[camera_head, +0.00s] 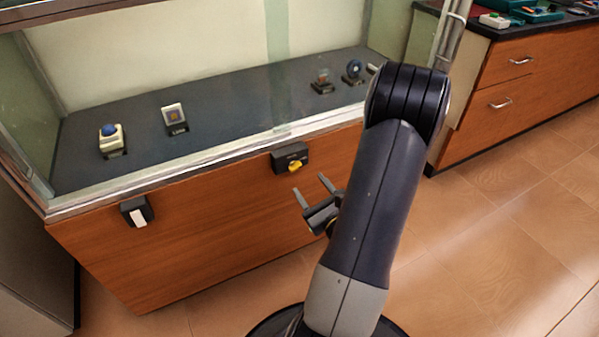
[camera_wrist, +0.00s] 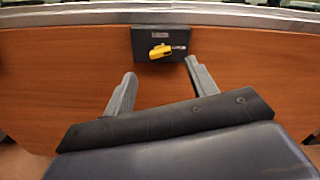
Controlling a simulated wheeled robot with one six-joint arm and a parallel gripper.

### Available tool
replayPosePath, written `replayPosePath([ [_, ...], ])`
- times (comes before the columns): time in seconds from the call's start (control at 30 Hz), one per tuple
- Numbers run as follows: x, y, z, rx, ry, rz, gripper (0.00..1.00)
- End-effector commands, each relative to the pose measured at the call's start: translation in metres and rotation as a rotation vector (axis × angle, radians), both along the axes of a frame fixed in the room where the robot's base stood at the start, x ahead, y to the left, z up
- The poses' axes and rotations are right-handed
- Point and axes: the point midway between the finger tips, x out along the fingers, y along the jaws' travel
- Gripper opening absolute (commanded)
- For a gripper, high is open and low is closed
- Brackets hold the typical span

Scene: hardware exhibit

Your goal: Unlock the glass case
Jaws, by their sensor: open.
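The glass case (camera_head: 245,137) has a wooden front and a dark floor behind glass. A black lock box with a yellow knob (camera_head: 295,166) sits on the wooden front, just under the metal edge. In the wrist view, the yellow knob (camera_wrist: 160,51) lies roughly sideways on the black box (camera_wrist: 146,34). My gripper (camera_head: 311,190) is open and empty, its fingers pointing towards the wooden front. In the wrist view, my gripper (camera_wrist: 160,78) has its fingertips apart, just below the lock box, one on each side of the knob. I see no contact with the knob.
A second black box with a white tab (camera_head: 138,215) is on the front at left. Several small exhibits, such as a blue-topped device (camera_head: 111,138), stand inside the case. A wooden drawer cabinet (camera_head: 510,85) stands at right. The tiled floor (camera_head: 480,230) is clear at right.

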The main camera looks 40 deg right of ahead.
Motion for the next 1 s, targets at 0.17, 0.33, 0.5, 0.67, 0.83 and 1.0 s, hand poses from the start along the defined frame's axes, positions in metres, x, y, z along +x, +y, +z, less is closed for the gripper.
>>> replayPosePath([
  [0.17,0.027,-0.005,0.0,-0.003,-0.001,0.006,0.55],
  [0.33,0.048,-0.01,0.0,-0.003,-0.002,0.005,0.55],
  [0.5,0.061,-0.014,0.0,0.0,-0.002,0.002,0.55],
  [0.67,0.065,-0.015,0.0,0.001,-0.001,0.0,0.55],
  [0.83,0.065,-0.015,0.0,0.001,0.0,0.0,0.55],
  [1.0,0.065,-0.015,0.0,0.001,0.0,0.0,0.43],
])
